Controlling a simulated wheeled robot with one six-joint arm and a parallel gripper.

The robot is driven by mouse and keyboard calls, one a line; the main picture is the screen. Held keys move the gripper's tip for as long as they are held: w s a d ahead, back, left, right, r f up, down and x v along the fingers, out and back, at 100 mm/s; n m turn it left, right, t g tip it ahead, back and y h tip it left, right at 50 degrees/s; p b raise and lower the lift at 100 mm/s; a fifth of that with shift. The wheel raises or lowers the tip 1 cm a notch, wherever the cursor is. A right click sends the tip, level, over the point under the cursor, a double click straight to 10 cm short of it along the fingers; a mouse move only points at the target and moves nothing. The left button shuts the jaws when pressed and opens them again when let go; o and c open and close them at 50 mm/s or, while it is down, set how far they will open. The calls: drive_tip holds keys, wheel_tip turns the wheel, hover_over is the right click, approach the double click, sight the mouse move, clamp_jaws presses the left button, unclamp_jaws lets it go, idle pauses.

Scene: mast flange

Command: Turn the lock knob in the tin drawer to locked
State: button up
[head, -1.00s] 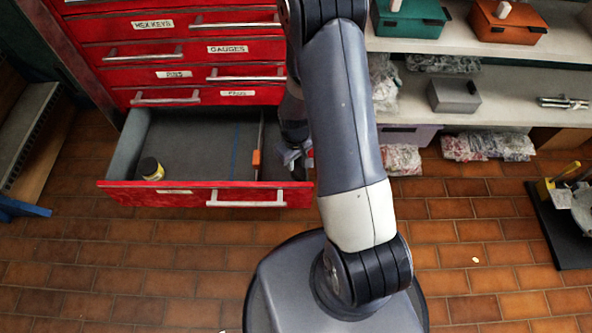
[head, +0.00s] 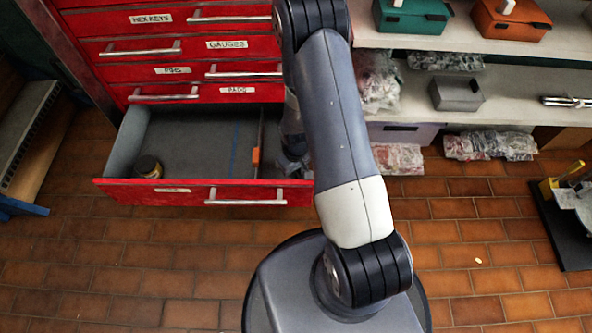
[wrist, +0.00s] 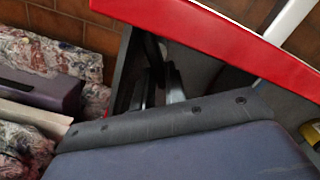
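The open bottom drawer (head: 190,143) has a red front and a grey inside. A thin divider inside it bears a small orange piece (head: 256,156). I cannot make out a lock knob for sure, or its setting. My gripper (head: 292,160) is down in the drawer's right end, to the right of the divider, partly hidden by my arm. In the wrist view my gripper's dark fingers (wrist: 158,85) point down beside the red drawer front (wrist: 225,30). Whether they are apart or closed on something is too dark to tell.
A small jar (head: 148,167) stands at the drawer's left front. Closed red drawers (head: 140,70) rise above it. To the right are shelves with a grey bin (head: 456,94), plastic bags (head: 490,146) and boxes.

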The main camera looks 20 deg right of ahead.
clamp_jaws()
drive_tip(key=shift+m, duration=0.3)
drive_tip(key=shift+d+f+m+b, duration=0.15)
drive_tip(key=shift+m+b, duration=0.4)
drive_tip(key=shift+m, duration=0.65)
drive_tip(key=shift+d+m+b, duration=0.2)
drive_tip(key=shift+m+b, duration=0.05)
drive_tip(key=shift+m, duration=0.85)
drive_tip(key=shift+d+m+b, duration=0.15)
drive_tip(key=shift+m+b, duration=0.1)
drive_tip(key=shift+m, duration=0.85)
drive_tip(key=shift+o, duration=1.7)
unclamp_jaws()
